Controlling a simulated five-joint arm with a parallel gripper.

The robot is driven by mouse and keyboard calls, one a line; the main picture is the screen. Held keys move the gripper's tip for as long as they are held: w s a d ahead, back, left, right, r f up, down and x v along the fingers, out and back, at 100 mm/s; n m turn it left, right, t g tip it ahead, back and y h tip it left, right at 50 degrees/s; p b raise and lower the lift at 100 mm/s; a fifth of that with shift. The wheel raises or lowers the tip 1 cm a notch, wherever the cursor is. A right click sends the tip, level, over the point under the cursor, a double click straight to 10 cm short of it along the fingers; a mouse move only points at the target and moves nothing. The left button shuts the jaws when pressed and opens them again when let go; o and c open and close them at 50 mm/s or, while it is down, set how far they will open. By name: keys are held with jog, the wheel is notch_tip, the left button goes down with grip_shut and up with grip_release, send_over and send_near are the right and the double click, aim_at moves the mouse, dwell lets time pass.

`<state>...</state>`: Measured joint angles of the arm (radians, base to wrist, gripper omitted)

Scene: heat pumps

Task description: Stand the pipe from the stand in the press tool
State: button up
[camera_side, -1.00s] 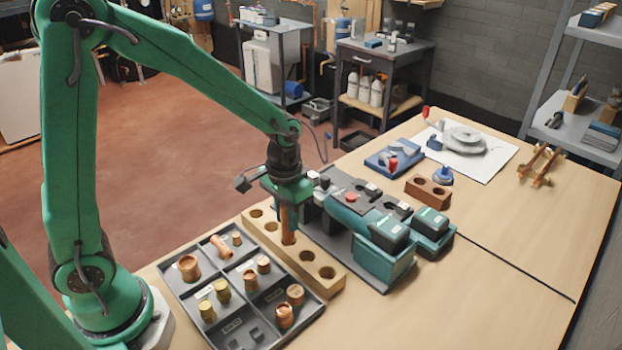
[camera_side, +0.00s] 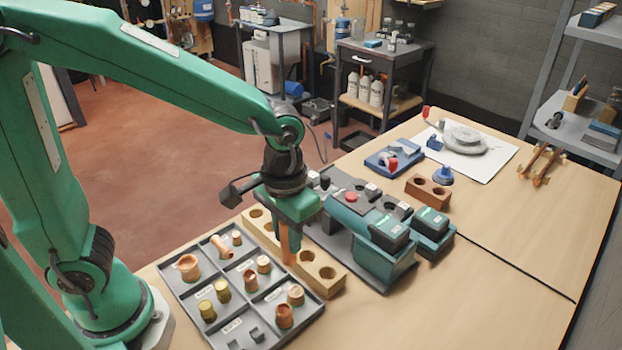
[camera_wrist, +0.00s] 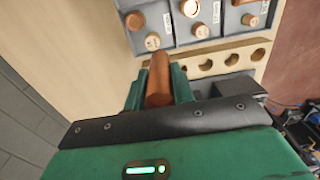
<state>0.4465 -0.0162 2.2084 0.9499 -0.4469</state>
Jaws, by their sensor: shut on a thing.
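My gripper (camera_side: 290,238) is shut on a copper pipe (camera_side: 285,243), held roughly upright over the wooden stand (camera_side: 273,236). In the wrist view the pipe (camera_wrist: 159,80) sits between the two green fingertips (camera_wrist: 159,88). The pipe's lower end overlaps the stand in the side view, and I cannot tell whether it is clear of the hole. The stand shows several open holes. The teal and dark grey press tool (camera_side: 372,262) lies just right of the stand, apart from my gripper, with a red button on top. Its left part is partly hidden by my gripper.
A grey compartment tray (camera_side: 193,272) with copper and brass fittings lies left of the stand, close to my gripper. A brown block with holes (camera_side: 428,191) and a blue tool pad (camera_side: 383,163) stand behind the press tool. The table's front right is clear.

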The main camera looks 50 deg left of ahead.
jog(key=shift+w, duration=0.1)
dwell(0.5)
jog(key=w+a+r+n, duration=0.2)
jog(key=w+a+n, duration=0.4)
jog(key=w+a, duration=1.2)
jog(key=shift+w+r, duration=0.4)
jog(key=shift+w, duration=0.2)
jog(key=shift+a+f, duration=0.1)
jog(key=shift+f, duration=0.05)
jog(key=shift+f, duration=0.85)
jog(key=shift+f, duration=0.15)
